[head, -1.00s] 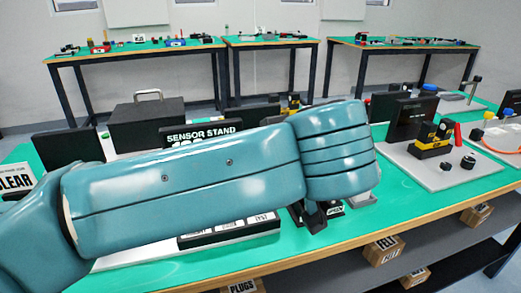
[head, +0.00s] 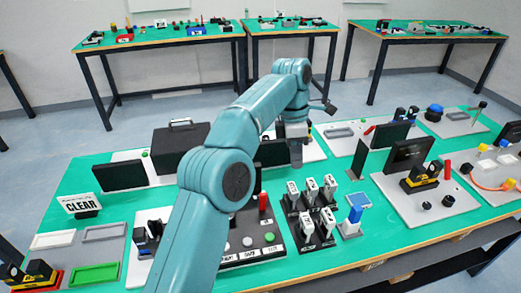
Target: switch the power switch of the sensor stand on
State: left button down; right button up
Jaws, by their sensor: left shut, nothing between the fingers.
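My left arm crosses the middle of the head view, and my left gripper (head: 296,158) points down over the rear part of the bench. It is shut and empty, apart from the controls in front of it. The "SENSOR STAND" sign cannot be read now; my arm covers much of that area. A control board (head: 282,250) partly shows beside the arm, with a red part (head: 264,203), round knobs (head: 268,237) and small labels. I cannot tell whether it belongs to the sensor stand. I cannot pick out the power switch or its position. My right gripper is not in view.
Black posts with white tops (head: 310,213) and a blue-topped piece (head: 355,211) stand right of the arm. A dark box with a handle (head: 180,145) and a black panel (head: 120,177) stand left. Trays and a "CLEAR" sign (head: 80,204) are at far left.

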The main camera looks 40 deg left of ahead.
aim_at(263, 202)
pick_arm(q)
jog(key=s+a+f+n+g+h+p, duration=0.1)
jog(key=s+a+f+n+g+p, duration=0.15)
jog(key=a+p, duration=0.6)
jog(key=shift+t, duration=0.35)
jog(key=b+x, duration=0.1)
jog(key=x, duration=0.2)
jog(key=a+b+x, duration=0.1)
jog(key=x, duration=0.1)
jog(key=b+x, duration=0.1)
jog(key=x, duration=0.2)
jog(key=shift+a+f, duration=0.3)
jog(key=shift+f, duration=0.3)
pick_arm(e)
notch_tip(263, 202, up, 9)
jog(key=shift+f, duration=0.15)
